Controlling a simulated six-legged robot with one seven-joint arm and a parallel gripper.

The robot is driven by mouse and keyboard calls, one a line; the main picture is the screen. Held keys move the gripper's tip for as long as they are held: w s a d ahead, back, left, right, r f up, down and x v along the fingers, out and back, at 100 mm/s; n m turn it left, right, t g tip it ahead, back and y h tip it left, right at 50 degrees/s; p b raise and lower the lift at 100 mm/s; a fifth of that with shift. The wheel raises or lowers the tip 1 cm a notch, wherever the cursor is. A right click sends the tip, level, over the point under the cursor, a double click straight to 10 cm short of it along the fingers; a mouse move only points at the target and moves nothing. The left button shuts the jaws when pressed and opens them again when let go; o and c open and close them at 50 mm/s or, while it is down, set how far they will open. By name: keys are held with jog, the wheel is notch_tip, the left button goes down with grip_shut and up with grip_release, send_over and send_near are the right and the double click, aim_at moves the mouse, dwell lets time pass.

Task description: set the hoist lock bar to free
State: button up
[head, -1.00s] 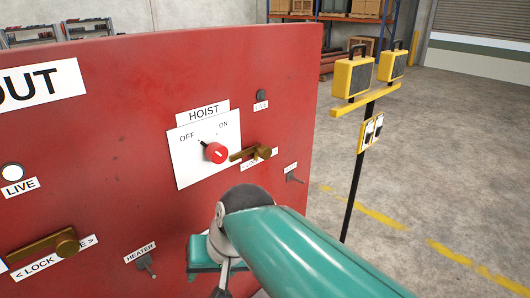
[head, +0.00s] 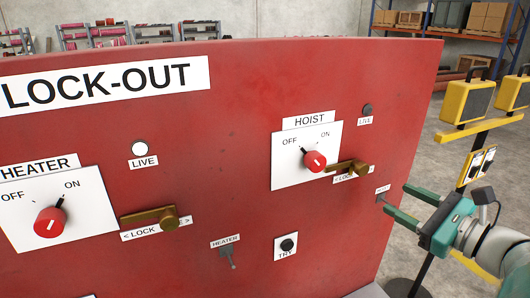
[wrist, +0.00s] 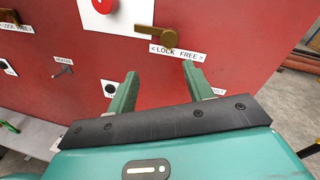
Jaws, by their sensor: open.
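The brass hoist lock bar (head: 343,167) is on the red panel, to the right of the hoist switch's red knob (head: 314,161). It points left from its round pivot, toward the LOCK side, partly covering its label in the head view. In the wrist view the bar (wrist: 152,31) lies above the LOCK FREE label (wrist: 179,50). The hoist knob's pointer is turned toward OFF. My gripper (head: 398,199) is open and empty, to the right of and below the bar. In the wrist view its two fingers (wrist: 163,76) point toward the panel just below the label.
The hoist LIVE lamp (head: 367,110) is dark; the heater LIVE lamp (head: 140,148) is white. A heater switch (head: 50,222) and its brass lock bar (head: 150,217) are at left. Small toggles (head: 230,256) and a TRY button (head: 287,245) are lower. A yellow stand (head: 478,130) is right of the panel.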

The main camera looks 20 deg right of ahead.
aim_at(365, 171)
jog(key=shift+m+t+h, duration=0.3)
jog(key=shift+m+t, duration=0.1)
jog(key=w, duration=1.2)
jog(key=shift+w+a+r, duration=0.4)
jog(key=shift+c, duration=0.3)
